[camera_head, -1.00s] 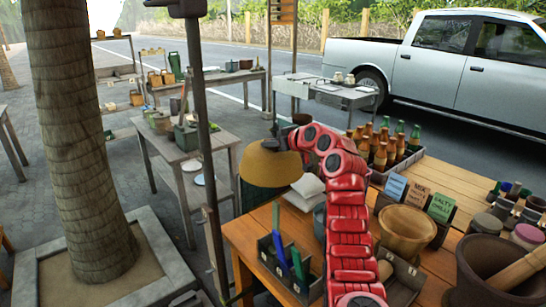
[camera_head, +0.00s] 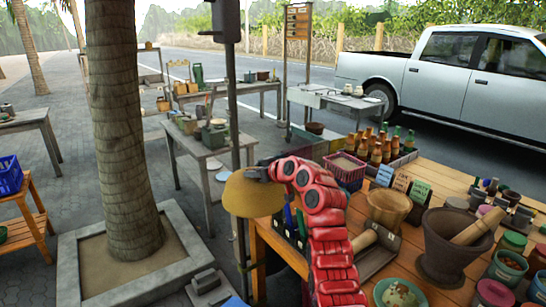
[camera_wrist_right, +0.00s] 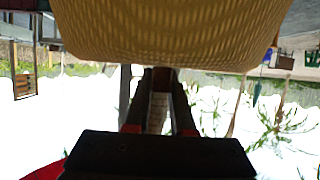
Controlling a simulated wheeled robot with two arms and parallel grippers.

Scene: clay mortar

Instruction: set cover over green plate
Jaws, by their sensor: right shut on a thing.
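The cover is a yellow woven dome (camera_head: 252,195) in the head view. It hangs off the left end of the wooden table, in front of a dark post. My right gripper (camera_head: 262,172) is shut on the top of the cover. In the right wrist view the cover's woven side (camera_wrist_right: 165,30) fills the top, at the fingers (camera_wrist_right: 160,85). A pale green plate (camera_head: 382,292) with food on it lies at the front edge of the head view, partly cut off. My left gripper is out of view.

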